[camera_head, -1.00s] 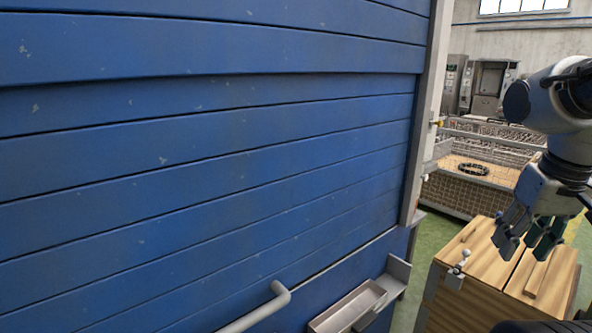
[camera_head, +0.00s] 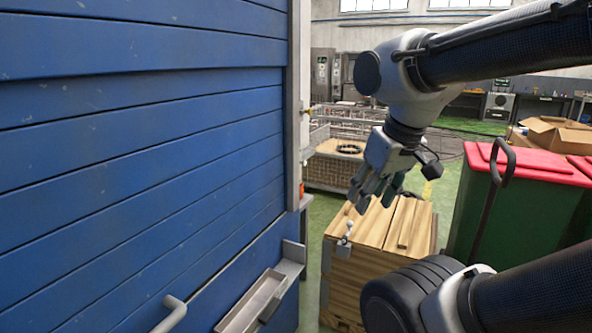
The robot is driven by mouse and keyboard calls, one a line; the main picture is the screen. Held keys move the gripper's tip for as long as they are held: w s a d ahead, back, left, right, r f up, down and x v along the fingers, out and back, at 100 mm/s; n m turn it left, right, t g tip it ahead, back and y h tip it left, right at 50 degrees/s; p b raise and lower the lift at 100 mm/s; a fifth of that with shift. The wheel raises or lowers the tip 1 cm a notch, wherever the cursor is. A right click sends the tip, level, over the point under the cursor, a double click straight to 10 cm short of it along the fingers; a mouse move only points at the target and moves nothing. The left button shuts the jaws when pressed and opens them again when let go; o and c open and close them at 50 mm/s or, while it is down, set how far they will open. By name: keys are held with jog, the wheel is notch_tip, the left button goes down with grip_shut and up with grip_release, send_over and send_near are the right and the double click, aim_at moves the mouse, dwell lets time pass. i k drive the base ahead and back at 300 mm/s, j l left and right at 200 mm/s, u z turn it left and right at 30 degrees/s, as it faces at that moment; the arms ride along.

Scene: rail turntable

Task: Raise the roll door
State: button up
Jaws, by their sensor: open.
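The blue slatted roll door (camera_head: 130,150) fills the left of the view, down and shut as far as the view shows. A grey bar handle (camera_head: 172,312) stands out near its bottom and is cut off by the lower edge of the view. My gripper (camera_head: 376,203) hangs to the right of the door, fingers pointing down and apart, with nothing between them. It is above the wooden crate and well apart from the handle.
A wooden crate (camera_head: 362,262) with a lid stands right of the door. A grey tray (camera_head: 252,302) juts out by the door's lower right. Green bins with red lids (camera_head: 545,205) stand at the right. A mesh cage (camera_head: 335,172) is behind. Green floor shows between.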

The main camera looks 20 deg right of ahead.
aim_at(110, 220)
jog(key=u, duration=1.25)
